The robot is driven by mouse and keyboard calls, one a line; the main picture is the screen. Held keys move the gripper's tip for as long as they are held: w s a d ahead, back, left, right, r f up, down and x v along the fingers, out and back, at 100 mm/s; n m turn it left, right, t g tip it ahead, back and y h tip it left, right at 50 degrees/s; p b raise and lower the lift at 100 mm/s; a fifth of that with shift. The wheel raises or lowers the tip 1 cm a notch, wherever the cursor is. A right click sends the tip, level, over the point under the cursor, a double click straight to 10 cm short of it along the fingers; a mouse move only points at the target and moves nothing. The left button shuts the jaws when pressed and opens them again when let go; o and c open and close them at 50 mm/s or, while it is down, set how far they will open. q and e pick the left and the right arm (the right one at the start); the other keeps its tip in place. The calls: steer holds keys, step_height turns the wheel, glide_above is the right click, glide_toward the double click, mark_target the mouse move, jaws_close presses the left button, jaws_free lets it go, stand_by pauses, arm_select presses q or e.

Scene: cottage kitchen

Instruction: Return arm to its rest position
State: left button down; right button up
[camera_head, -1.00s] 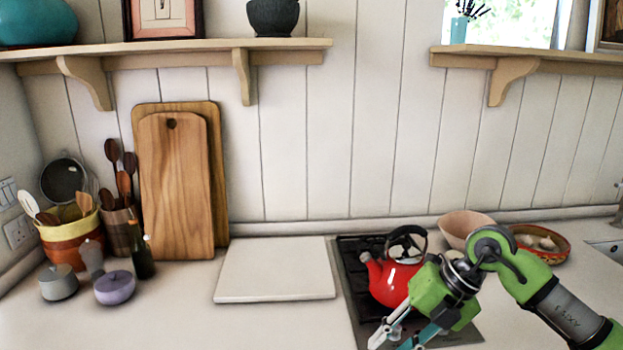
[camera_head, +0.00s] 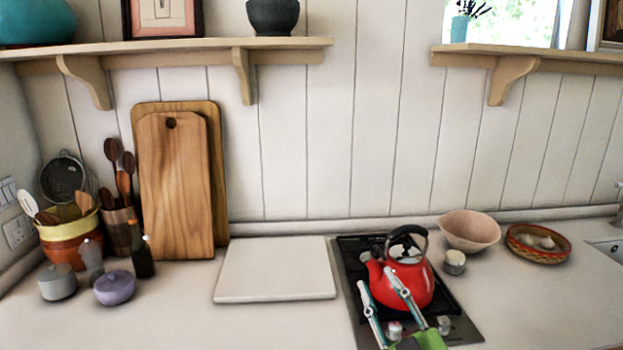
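My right gripper (camera_head: 377,279) comes in from the bottom edge, with its two fingers pointing up and away over the front of the hob. The fingers are spread apart with nothing between them. The red kettle (camera_head: 413,284) stands upright on the hob behind the fingers, and the right finger overlaps it in the picture. I cannot tell how much space is between finger and kettle. Most of my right arm is out of view below. My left gripper is not in view.
The black hob (camera_head: 352,262) has knobs at its front. A small jar (camera_head: 454,263), a pink bowl (camera_head: 469,231) and a patterned dish (camera_head: 538,254) stand to the right. A pale board (camera_head: 275,270) lies left of the hob. The right front counter is clear.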

steer(key=s+d+f+m+g+h, duration=0.2)
steer(key=s+d+f+g, duration=0.1)
steer(key=f, duration=0.4)
steer(key=s+d+f+m+g+h, duration=0.2)
steer(key=s+d+f+g, duration=0.15)
steer(key=f, duration=0.35)
steer(key=s+d+f+m+g+h, duration=0.2)
steer(key=s+f+m, duration=0.15)
steer(key=f, duration=0.35)
steer(key=s+f+g, duration=0.4)
steer(key=s+f, duration=0.2)
steer(key=s, duration=0.4)
steer(key=s+f+g, duration=0.4)
steer(key=s+f, duration=0.2)
steer(key=s, duration=0.4)
step_height(320, 180, down, 27)
steer(key=s+g, duration=0.1)
steer(key=s, duration=0.2)
steer(key=s+d+f+g, duration=0.1)
steer(key=s+d+f, duration=0.1)
steer(key=s+f, duration=1.2)
steer(key=shift+s+d+f+n+y, duration=0.3)
steer(key=shift+s+n, duration=0.15)
steer(key=shift+s, duration=0.5)
steer(key=shift+g, duration=0.25)
